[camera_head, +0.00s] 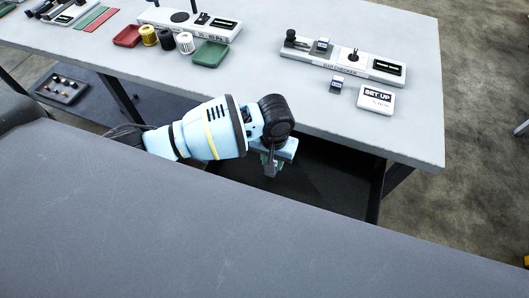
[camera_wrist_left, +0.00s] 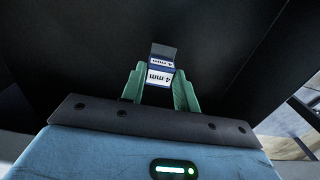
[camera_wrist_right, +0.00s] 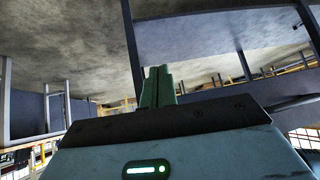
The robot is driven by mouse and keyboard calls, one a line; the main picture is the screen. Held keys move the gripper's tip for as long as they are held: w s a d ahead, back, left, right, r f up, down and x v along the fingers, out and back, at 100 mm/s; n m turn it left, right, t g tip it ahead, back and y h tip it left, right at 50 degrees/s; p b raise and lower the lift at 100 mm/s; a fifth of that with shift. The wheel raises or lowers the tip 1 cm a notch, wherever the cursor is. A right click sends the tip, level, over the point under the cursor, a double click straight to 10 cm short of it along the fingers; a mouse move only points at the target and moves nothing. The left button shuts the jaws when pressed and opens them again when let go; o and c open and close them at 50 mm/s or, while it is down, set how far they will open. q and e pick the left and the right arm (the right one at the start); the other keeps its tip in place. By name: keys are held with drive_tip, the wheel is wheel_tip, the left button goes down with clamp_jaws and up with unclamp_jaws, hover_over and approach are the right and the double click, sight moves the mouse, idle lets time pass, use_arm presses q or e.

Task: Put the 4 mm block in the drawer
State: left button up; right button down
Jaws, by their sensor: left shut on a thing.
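The 4 mm block (camera_wrist_left: 160,76), white and blue with a grey top, is between the green fingers of my left gripper (camera_wrist_left: 160,88), which is shut on it. In the head view my left gripper (camera_head: 270,165) points down over the dark open drawer (camera_head: 325,185) below the table's front edge; the block is mostly hidden there. Dark drawer surfaces surround the block in the left wrist view. My right gripper (camera_wrist_right: 158,87) shows only in the right wrist view, its fingers together and empty, away from the table.
On the table (camera_head: 430,130) stand a gauge (camera_head: 345,62) with a block on it, another small block (camera_head: 336,85) and a "SET UP" card (camera_head: 376,99). A red tray (camera_head: 127,36), a green tray (camera_head: 210,54) and several spools are further left. A dark tray (camera_head: 62,87) lies on the lower shelf.

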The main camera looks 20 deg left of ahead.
use_arm(q)
drive_tip(key=shift+w+a+f, duration=0.2)
drive_tip(key=shift+w+a, duration=1.05)
drive_tip(key=shift+a, duration=0.2)
use_arm(e)
drive_tip(key=shift+s+d+f, duration=0.1)
drive_tip(key=shift+f, duration=0.15)
use_arm(q)
drive_tip(key=shift+a, duration=0.1)
drive_tip(key=shift+w+a, duration=0.3)
wheel_tip(320, 180, down, 3)
drive_tip(key=shift+w+a+f+b, duration=0.1)
drive_tip(key=shift+a+f+b, duration=0.1)
drive_tip(key=shift+b, duration=0.2)
drive_tip(key=shift+f, duration=0.1)
use_arm(e)
drive_tip(key=shift+s+a+f, duration=0.2)
drive_tip(key=shift+s+f, duration=0.05)
drive_tip(key=shift+f, duration=0.1)
use_arm(q)
drive_tip(key=shift+f, duration=0.15)
drive_tip(key=o, duration=1)
use_arm(e)
drive_tip(key=shift+d, duration=0.1)
